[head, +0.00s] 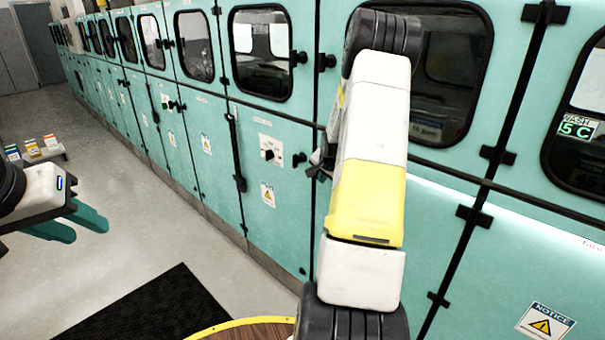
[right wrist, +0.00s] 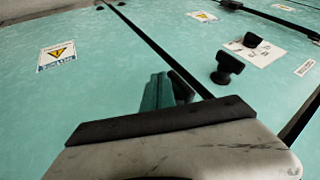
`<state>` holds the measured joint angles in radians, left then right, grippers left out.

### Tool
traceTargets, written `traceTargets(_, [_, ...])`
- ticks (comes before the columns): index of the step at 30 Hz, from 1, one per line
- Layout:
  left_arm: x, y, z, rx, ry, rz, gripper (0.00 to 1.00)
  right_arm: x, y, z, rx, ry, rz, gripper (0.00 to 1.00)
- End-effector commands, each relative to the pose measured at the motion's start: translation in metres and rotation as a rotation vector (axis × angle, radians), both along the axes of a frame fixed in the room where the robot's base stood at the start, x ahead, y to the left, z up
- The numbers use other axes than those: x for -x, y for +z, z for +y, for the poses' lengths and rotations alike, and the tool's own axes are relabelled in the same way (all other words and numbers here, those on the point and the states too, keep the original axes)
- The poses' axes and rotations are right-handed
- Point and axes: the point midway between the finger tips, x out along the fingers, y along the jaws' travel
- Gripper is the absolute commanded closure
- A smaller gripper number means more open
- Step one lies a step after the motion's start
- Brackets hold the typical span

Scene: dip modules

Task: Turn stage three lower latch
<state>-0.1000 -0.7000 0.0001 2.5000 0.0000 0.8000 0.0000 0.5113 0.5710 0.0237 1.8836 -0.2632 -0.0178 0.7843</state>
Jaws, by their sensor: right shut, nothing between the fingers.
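A black lower latch knob (head: 299,160) sticks out of a teal lower door, right of a white plate with a dial (head: 268,150). In the right wrist view the latch knob (right wrist: 228,68) stands clear to the right of my right gripper (right wrist: 163,92). The teal fingers are shut and empty beside a dark door seam. A black piece shows just behind them; I cannot tell what it is. In the head view my right forearm hides most of this gripper. My left gripper (head: 82,222) is open and empty at the left, above the floor, far from the doors.
Teal cabinets with dark windows (head: 262,50) run from right to far left. Upper black knobs (head: 326,62) sit beside the windows. A black mat (head: 145,308) lies on the grey floor. Small colored boxes (head: 33,149) stand on a low surface at left.

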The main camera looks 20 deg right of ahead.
Motion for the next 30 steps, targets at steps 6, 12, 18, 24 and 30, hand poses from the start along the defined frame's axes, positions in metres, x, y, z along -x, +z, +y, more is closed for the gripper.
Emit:
traceTargets(6, [0.0,0.0,0.0,0.0,0.0,0.0,0.64,0.0002,0.0,-0.0001,0.0,0.0,-0.001,1.0])
traceTargets(12, [0.0,0.0,0.0,0.0,0.0,0.0,0.64,0.0013,-0.0015,-0.001,-0.012,-0.002,-0.026,1.0])
traceTargets(18, [0.0,0.0,0.0,0.0,0.0,0.0,0.64,0.0008,-0.0022,-0.0005,-0.023,-0.001,-0.054,1.0])
traceTargets(24, [0.0,0.0,0.0,0.0,0.0,0.0,0.64,0.0007,-0.0031,-0.0008,-0.034,-0.001,-0.081,1.0])
traceTargets(30, [0.0,0.0,0.0,0.0,0.0,0.0,0.64,0.0005,-0.0046,0.0001,-0.048,-0.001,-0.112,1.0])
